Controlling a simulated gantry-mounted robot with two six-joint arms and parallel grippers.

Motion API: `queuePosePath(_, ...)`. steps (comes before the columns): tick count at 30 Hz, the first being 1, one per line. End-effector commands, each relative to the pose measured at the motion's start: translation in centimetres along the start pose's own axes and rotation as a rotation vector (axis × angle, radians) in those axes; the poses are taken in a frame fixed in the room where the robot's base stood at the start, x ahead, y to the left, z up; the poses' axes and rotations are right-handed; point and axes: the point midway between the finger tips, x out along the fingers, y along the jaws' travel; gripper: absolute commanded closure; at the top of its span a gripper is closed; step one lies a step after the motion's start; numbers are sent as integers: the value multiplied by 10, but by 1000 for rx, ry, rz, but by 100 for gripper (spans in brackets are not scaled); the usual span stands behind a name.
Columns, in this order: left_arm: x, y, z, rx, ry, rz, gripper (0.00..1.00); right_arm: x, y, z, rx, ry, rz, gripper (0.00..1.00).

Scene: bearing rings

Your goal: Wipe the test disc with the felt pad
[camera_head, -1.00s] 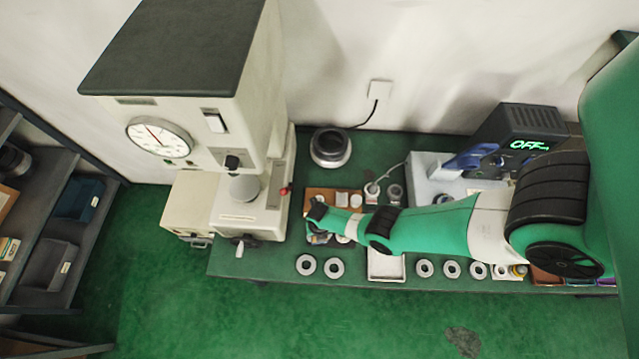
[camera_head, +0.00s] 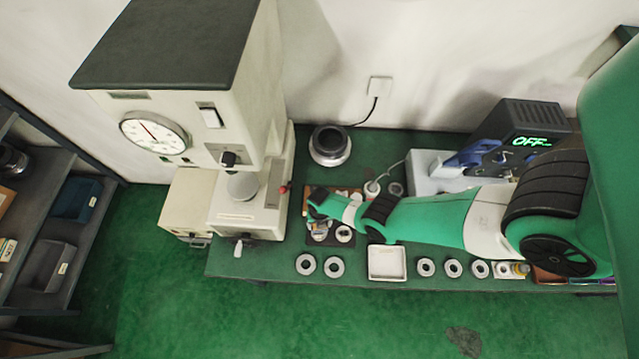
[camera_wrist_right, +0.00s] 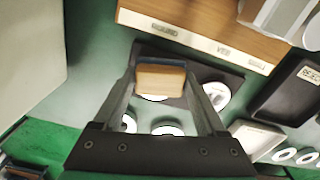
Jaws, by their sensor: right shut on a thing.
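My right gripper (camera_wrist_right: 160,88) is shut on the felt pad (camera_wrist_right: 160,76), a small block with a tan face and a dark blue edge. In the right wrist view, the pad is above a pale disc (camera_wrist_right: 153,97) on a dark mat and covers part of it. I cannot tell whether pad and disc touch, or whether this is the test disc. A second round piece (camera_wrist_right: 217,94) lies beside it on the mat. In the head view, my right gripper (camera_head: 315,207) is over the back of the dark mat (camera_head: 327,240). My left gripper is not in view.
A wooden block with labels (camera_wrist_right: 200,38) lies behind the mat. A tall machine with a dial (camera_head: 240,200) stands to the left. A white tray (camera_head: 387,262) and several rings (camera_head: 426,267) line the bench front. A dark labelled tray (camera_wrist_right: 285,95) is at right.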

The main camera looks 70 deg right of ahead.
Motion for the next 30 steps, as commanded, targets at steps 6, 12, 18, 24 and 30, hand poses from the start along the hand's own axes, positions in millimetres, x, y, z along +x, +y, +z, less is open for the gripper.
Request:
queuePosePath(6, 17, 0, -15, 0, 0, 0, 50, -23, 0, 0, 0, 0, 0, 71)
queuePosePath(12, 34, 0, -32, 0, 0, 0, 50, -47, 0, -1, 0, 0, 0, 71)
queuePosePath(18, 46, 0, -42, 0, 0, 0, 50, -62, 0, -1, 0, 0, 0, 71)
queuePosePath(24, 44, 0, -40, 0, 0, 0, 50, -60, 0, -1, 0, 0, 0, 71)
queuePosePath(30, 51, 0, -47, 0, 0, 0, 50, -69, 1, -1, 0, 0, 0, 71)
